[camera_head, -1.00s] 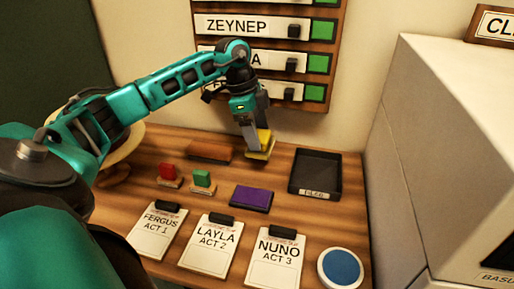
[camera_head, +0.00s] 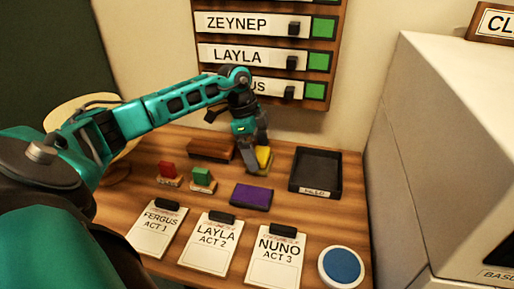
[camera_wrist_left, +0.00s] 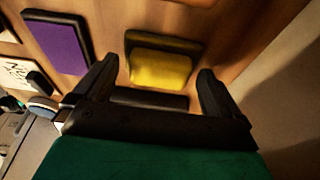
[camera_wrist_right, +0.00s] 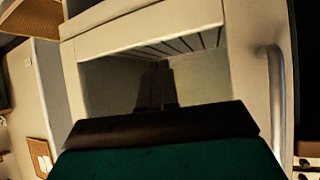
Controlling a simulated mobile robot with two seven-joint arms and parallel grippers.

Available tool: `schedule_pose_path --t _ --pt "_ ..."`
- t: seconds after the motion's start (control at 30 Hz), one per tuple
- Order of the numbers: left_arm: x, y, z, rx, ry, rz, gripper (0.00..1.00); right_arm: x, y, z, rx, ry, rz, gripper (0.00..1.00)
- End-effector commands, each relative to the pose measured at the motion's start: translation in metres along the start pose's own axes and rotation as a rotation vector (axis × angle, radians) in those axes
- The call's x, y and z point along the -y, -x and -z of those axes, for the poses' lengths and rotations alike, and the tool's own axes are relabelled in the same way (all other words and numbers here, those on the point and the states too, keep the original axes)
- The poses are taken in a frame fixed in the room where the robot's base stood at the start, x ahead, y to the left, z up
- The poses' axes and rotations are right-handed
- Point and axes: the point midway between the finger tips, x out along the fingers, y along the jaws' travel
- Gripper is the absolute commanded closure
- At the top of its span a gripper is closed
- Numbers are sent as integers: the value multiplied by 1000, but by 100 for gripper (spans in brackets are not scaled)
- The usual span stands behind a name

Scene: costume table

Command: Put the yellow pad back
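In the left wrist view the yellow pad (camera_wrist_left: 160,68) shows a dark border and sits just beyond the fingertips, with a gap on each side. My left gripper (camera_head: 256,158) is open, pointing down over it; its two fingers also show wide apart in the left wrist view (camera_wrist_left: 157,75). In the head view a finger hides part of the pad. My right gripper (camera_wrist_right: 160,75) is shut and empty in front of a pale cabinet-like front.
The purple pad (camera_head: 251,196) lies to the front left, the black tray (camera_head: 316,188) to the right. Red (camera_head: 168,170) and green (camera_head: 202,176) blocks, a brown block (camera_head: 210,149), several clipboards (camera_head: 210,245) and a blue round button (camera_head: 341,265) are around. The name board (camera_head: 265,50) hangs behind.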

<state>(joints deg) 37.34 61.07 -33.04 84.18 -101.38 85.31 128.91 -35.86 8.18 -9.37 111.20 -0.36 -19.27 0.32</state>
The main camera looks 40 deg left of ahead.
Motion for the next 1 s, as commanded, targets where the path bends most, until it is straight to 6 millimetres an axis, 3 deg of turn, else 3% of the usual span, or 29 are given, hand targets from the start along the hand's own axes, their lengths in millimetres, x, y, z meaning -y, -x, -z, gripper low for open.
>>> schedule_pose_path --t 0.33,0.8,1.0 --pt "1 9 0 0 0 4 1 -1 0 1 -1 1 -1 100" --pt "1 100 0 -1 1 5 1 -1 3 6 -2 1 -1 100" --pt "0 119 0 -1 0 2 1 -1 4 7 -2 1 -1 100"
